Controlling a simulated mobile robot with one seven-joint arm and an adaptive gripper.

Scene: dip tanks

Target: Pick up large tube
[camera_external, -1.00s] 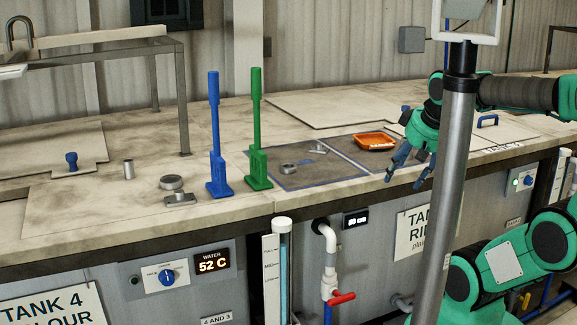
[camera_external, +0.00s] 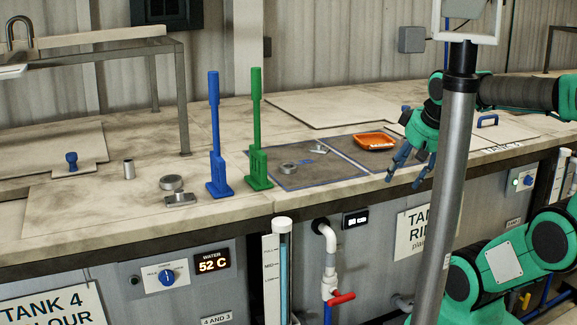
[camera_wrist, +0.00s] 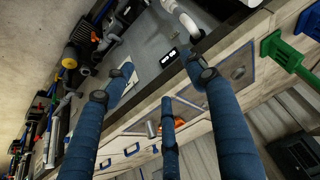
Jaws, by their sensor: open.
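A short grey upright tube (camera_external: 128,169) stands on the left part of the counter in the external view, far from my gripper. A silver cylinder (camera_wrist: 150,129) shows beyond my fingers in the wrist view; I cannot tell whether either one is the large tube. My gripper (camera_external: 405,172) has blue fingers and hangs open over the counter's front edge, right of the outlined dark panel (camera_external: 340,172). In the wrist view its fingers (camera_wrist: 160,78) are spread with nothing between them. The pole partly hides my arm.
A blue paddle (camera_external: 216,150) and a green paddle (camera_external: 257,150) stand upright left of the panel. A round fitting (camera_external: 287,169) and a small metal part (camera_external: 318,149) lie on the panel. An orange tray (camera_external: 374,141) sits behind my gripper. A knobbed metal piece (camera_external: 175,190) is at left.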

